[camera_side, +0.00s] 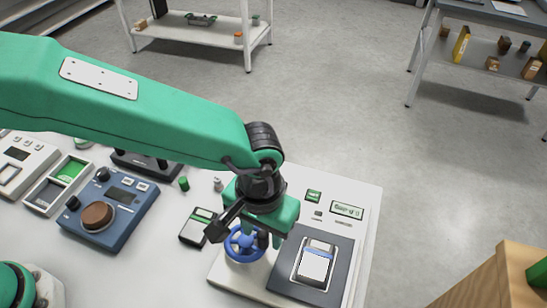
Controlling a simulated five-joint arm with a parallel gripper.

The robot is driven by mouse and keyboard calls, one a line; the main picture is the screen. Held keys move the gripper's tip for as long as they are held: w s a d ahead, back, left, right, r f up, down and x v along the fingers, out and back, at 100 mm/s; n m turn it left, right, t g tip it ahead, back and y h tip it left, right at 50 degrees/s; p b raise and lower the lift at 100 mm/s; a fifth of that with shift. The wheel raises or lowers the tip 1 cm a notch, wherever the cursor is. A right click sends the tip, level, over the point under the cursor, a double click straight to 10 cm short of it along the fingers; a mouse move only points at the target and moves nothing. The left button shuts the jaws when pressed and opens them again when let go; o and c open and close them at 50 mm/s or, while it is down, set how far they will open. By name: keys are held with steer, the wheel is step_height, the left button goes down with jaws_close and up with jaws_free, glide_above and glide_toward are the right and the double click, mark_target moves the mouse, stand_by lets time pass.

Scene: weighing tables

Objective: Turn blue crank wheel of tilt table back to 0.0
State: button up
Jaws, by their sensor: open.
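The tilt table (228,281) is a white unit at the front right of the bench. Its blue crank wheel (240,250) lies flat on its left side, partly hidden by my gripper. A dark plate (283,285) to the right of the wheel bears a white and grey block (315,265). A small green display (347,209) sits at the back of the unit; its reading is too small to make out. My gripper (258,240) points down just over the wheel's right part, open. I cannot tell whether its fingers touch the wheel.
A small dark device with a green screen (196,228) lies close left of the wheel. A green cylinder (184,183) and a small metal weight (218,185) stand behind. A wooden box edge (480,285) is at lower right.

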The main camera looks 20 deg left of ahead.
steer(key=shift+r, duration=2.85)
steer(key=shift+w+a+r, duration=0.2)
steer(key=shift+a, duration=0.1)
steer(key=w+a+r+t, duration=0.1)
steer(key=a+r, duration=0.2)
steer(key=a, duration=0.4)
steer(key=w+a+r+h, duration=0.1)
steer(key=a+r, duration=0.2)
steer(key=a, duration=0.4)
steer(key=w+a+r+t, duration=0.1)
steer(key=a+r, duration=0.3)
steer(key=a, duration=0.3)
steer(key=s+a+t, duration=0.1)
steer(key=s+a, duration=0.3)
steer(key=a, duration=0.4)
steer(key=s+a+n+t+y, duration=0.1)
steer(key=s+a+t, duration=0.1)
steer(key=s+a, duration=0.3)
steer(key=a, duration=0.4)
steer(key=shift+s+a+f+n+t, duration=0.15)
steer(key=shift+s+a+n+t, duration=0.05)
steer(key=shift+a+n+t, duration=0.1)
